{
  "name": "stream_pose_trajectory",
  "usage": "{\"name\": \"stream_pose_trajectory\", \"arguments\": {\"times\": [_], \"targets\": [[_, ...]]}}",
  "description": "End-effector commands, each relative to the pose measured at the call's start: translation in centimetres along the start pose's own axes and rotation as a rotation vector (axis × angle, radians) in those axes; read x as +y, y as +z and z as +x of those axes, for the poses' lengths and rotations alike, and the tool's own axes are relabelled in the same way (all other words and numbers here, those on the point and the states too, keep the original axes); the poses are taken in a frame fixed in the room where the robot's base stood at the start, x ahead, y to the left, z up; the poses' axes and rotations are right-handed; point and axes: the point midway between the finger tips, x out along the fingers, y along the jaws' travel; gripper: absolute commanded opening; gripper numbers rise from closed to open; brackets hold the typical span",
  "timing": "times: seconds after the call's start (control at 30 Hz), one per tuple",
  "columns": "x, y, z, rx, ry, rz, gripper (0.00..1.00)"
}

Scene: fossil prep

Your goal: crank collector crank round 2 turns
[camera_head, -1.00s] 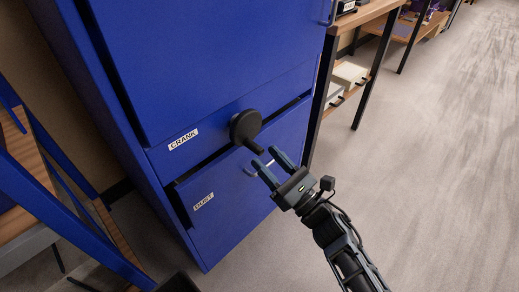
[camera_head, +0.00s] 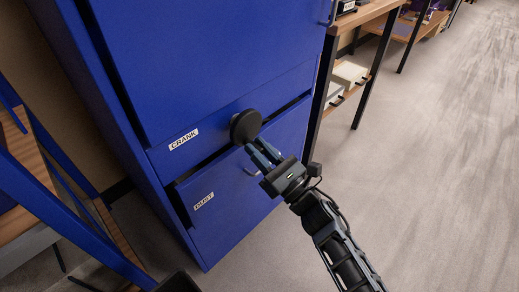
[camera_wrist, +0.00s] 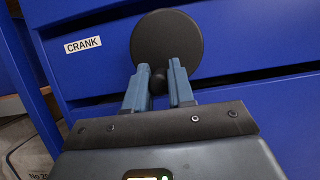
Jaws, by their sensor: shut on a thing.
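The collector crank is a round black disc (camera_head: 245,126) on the front of the blue cabinet, right of the label reading CRANK (camera_head: 184,139). It also shows in the wrist view (camera_wrist: 166,42). Its dark knob handle (camera_wrist: 158,78) sits low on the disc in the wrist view. My gripper (camera_head: 262,151) is at the lower edge of the disc, its fingers shut on the handle. In the wrist view my gripper (camera_wrist: 158,80) has one finger on each side of the knob. The fingers hide most of the handle in the head view.
A DUST drawer (camera_head: 215,205) below the crank stands slightly open, with a pale handle near my gripper. A wooden bench (camera_head: 370,20) with dark legs stands at the right. A blue-framed shelf (camera_head: 50,200) is at the left. The grey floor (camera_head: 430,170) at the right is clear.

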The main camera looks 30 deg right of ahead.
Motion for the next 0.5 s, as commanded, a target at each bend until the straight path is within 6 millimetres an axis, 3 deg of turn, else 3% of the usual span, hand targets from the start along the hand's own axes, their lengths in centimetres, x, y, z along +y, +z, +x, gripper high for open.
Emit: {"name": "stream_pose_trajectory", "arguments": {"times": [0.13,0.5], "targets": [[0.00,0.00,-0.01,0.000,0.000,0.000,0.00],[0.17,-0.05,-0.05,-0.001,-0.014,0.036,0.00]]}}
